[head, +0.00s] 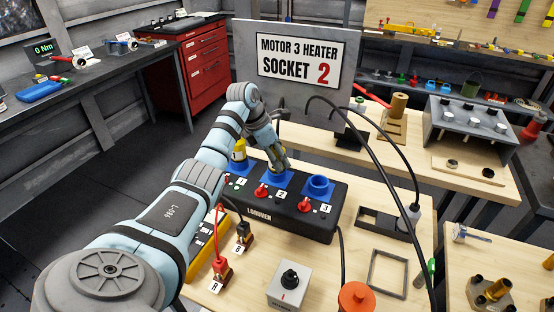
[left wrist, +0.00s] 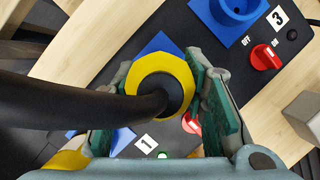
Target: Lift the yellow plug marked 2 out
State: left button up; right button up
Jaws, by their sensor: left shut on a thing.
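My left gripper (head: 281,166) is over socket 2 (head: 270,189) and is shut on a yellow plug. In the left wrist view the yellow plug (left wrist: 164,61) with its thick black cable (left wrist: 70,103) is between the two green-padded fingers. The blue flange behind it is partly covered. I cannot tell how deep the plug sits. Another yellow plug (head: 239,151) stands in socket 1. Socket 3 (head: 319,187) is empty. My right gripper is out of view.
A sign (head: 296,62) reading MOTOR 3 HEATER SOCKET 2 stands behind the box. Red switches (head: 305,205) line the box front. A grey switch box (head: 289,284) and an orange-red round part (head: 356,298) are in front. Black cables (head: 381,150) arch over the right side.

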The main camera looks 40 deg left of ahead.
pick_arm(q)
notch_tip(320, 180, up, 15)
jog(key=shift+f+p, duration=0.15)
jog(key=shift+p, duration=0.85)
notch_tip(320, 180, up, 5)
jog(key=shift+f+p, duration=0.1)
jog(key=shift+p, duration=1.05)
